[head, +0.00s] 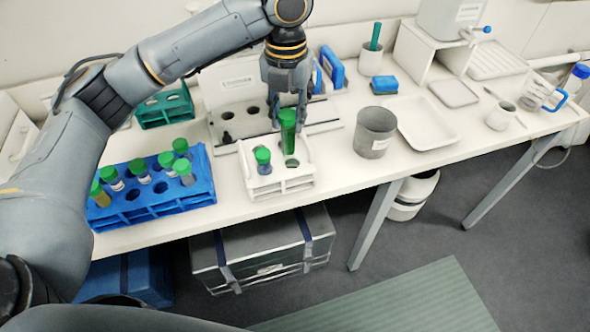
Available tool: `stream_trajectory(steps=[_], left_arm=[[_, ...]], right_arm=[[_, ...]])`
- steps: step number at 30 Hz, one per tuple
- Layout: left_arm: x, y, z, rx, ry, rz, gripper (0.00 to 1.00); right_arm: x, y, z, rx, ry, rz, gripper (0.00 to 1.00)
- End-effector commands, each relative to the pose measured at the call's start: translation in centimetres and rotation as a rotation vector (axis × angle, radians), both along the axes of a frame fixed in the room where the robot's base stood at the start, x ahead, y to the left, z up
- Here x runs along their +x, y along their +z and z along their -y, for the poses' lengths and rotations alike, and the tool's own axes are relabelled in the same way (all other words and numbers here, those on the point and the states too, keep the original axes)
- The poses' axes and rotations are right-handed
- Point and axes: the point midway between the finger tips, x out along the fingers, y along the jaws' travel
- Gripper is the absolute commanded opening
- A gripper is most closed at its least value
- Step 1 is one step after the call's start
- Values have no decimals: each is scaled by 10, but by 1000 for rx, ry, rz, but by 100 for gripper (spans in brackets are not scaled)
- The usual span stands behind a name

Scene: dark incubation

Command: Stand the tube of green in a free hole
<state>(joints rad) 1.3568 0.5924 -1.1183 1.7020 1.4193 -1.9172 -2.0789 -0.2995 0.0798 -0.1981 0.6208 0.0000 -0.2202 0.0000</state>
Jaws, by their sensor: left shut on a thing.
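My left gripper (289,113) points down over the white rack (283,183) and is shut on the green tube (288,139). The tube is upright, with green content below its cap. Its lower end overlaps the back right part of the white rack; I cannot tell whether it is in a hole or just above. Another green-capped tube (263,160) stands in the left part of the white rack. My right gripper is not in view.
A blue rack (160,208) with several green-capped tubes is left of the white rack. A green rack (164,111) stands behind it. A grey beaker (374,133) and a white tray (424,124) lie to the right. The table's front edge is close to the white rack.

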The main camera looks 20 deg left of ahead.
Motion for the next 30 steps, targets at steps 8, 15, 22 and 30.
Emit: stream_trajectory(steps=[8,15,22,30], left_arm=[[3,-9,3,-1,-211,-12,0],[3,-51,2,-1,-217,-11,0],[3,-70,3,-2,-216,-9,0],[4,-100,3,-1,-215,-8,0]], right_arm=[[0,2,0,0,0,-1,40],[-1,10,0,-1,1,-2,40],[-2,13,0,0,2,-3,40],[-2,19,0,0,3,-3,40]])
